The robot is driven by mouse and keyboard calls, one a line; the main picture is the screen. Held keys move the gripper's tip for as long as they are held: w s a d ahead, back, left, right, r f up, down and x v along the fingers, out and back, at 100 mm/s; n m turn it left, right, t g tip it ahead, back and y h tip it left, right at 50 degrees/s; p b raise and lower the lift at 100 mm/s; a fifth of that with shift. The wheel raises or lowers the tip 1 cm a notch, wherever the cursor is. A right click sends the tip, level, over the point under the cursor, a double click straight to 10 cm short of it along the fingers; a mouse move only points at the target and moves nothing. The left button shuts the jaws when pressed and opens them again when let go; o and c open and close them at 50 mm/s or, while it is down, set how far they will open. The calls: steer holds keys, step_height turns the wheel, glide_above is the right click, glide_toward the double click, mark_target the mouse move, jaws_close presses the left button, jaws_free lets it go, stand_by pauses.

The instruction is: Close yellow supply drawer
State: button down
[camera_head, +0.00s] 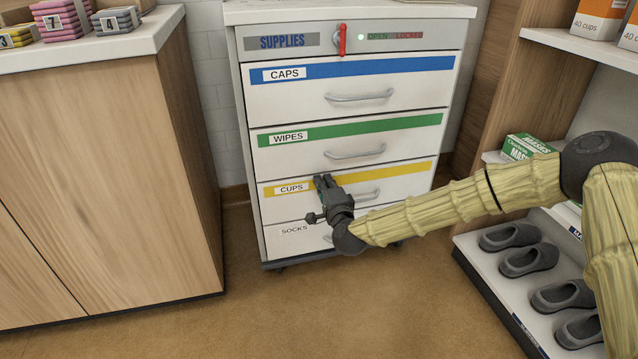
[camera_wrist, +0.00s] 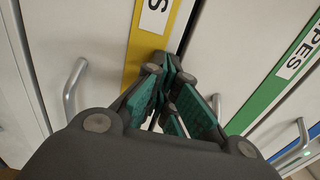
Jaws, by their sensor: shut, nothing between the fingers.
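The yellow supply drawer (camera_head: 408,177), with a yellow stripe and a CUPS label, is the third drawer down in the white cabinet. Its front looks flush or nearly flush with its neighbours; a small gap is hard to tell. Its grey handle (camera_head: 365,196) is partly behind my gripper. My gripper (camera_head: 324,181) is shut and empty, with its fingertips at the yellow stripe just right of the label. In the wrist view my fingertips (camera_wrist: 168,66) point at the drawer's upper edge beside the yellow stripe (camera_wrist: 150,45). Whether they touch is unclear.
The green WIPES drawer (camera_head: 400,144) and blue CAPS drawer (camera_head: 420,86) are above, and the SOCKS drawer (camera_head: 285,243) is below. A wooden cabinet (camera_head: 100,180) stands left. A shoe shelf (camera_head: 490,275) stands right.

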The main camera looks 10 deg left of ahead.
steer(key=shift+w+d+r, duration=0.15)
steer(key=shift+w+r, duration=0.1)
steer(key=p+v, duration=0.5)
steer(key=v, duration=0.9)
steer(key=s+d+f+n+g+h, duration=0.1)
steer(key=s+d+f+n+g, duration=0.3)
steer(key=s+f, duration=0.7)
steer(key=s+d+f+n+g+h, duration=0.2)
steer(key=s+d+f+n+g, duration=0.3)
steer(key=s+f, duration=0.55)
steer(key=s+d+f+n+g+h, duration=0.1)
steer(key=s+d+f+g+h, duration=0.25)
steer(key=s+d, duration=0.85)
steer(key=s+d+f+n+g+h, duration=0.1)
steer(key=s+d+f+g+h, duration=0.2)
steer(key=s+d, duration=0.8)
step_height(320, 180, up, 37)
steer(key=w+d+p, duration=0.1)
steer(key=d+p, duration=0.1)
steer(key=p, duration=3.6)
steer(key=shift+w+d+p, duration=0.2)
steer(key=shift+w+p, duration=0.15)
